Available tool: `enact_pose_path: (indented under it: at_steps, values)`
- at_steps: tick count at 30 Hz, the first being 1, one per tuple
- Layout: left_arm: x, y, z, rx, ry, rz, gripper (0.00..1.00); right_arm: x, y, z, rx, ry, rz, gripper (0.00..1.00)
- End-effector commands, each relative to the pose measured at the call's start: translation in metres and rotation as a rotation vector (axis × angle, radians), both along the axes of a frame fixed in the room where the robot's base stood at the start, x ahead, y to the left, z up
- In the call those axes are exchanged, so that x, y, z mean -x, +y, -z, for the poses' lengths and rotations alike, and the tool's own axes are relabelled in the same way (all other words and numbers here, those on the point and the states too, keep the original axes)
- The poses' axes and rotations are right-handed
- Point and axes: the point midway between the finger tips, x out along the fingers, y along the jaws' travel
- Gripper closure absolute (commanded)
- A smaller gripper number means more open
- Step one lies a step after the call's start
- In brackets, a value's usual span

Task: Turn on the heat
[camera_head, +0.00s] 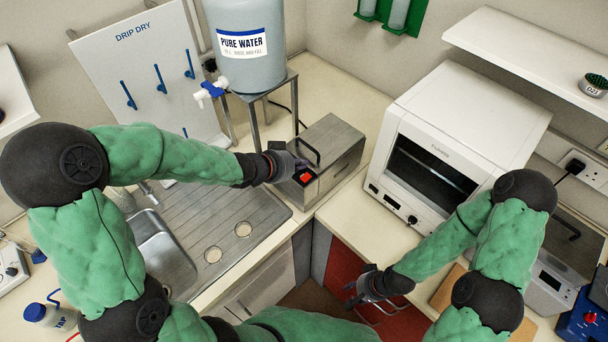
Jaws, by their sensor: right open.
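A steel box with a lid handle (336,150) stands on the bench at the back corner. A red switch (305,178) sits on a small black panel on its near left end. My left gripper (296,165) is right beside the switch, just behind and left of it. Its dark fingers partly cover that end of the box, and I cannot tell whether they touch it or are open. My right gripper (354,294) is open and empty, low in front of the bench by the red cabinet front.
A white oven (455,130) stands right of the steel box. A water tank (246,50) on a metal stand is behind my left arm, with a blue-and-white tap (210,92). A steel sink (165,255) and drainboard lie at left. Bare bench (360,215) shows before the oven.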

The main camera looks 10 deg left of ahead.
Motion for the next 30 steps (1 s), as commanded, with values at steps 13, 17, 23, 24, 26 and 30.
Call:
enact_pose_path:
  at_steps: [13, 17, 23, 24, 26, 30]
  values:
    - [-0.014, -0.009, 0.047, 0.0, 0.0, 0.0, 1.0, 0.0, 0.0, 0.026, 0.0, 0.0, 0.0, 0.58]
    - [-0.014, -0.009, 0.049, -0.001, -0.002, 0.0, 1.0, 0.0, 0.0, 0.026, 0.0, 0.0, 0.0, 0.58]
    - [-0.014, -0.009, 0.048, 0.0, -0.001, -0.001, 1.0, 0.0, 0.0, 0.026, 0.0, 0.0, 0.0, 0.58]
    - [-0.014, -0.009, 0.048, 0.0, -0.001, -0.001, 1.0, 0.0, 0.0, 0.026, 0.0, 0.0, 0.0, 0.58]
    - [-0.014, -0.01, 0.05, 0.0, 0.0, 0.0, 1.0, 0.0, 0.0, 0.027, 0.0, 0.0, 0.0, 0.58]
    - [-0.017, -0.011, 0.054, -0.006, 0.008, 0.0, 1.0, 0.0, 0.0, 0.024, 0.0, 0.0, 0.0, 0.58]
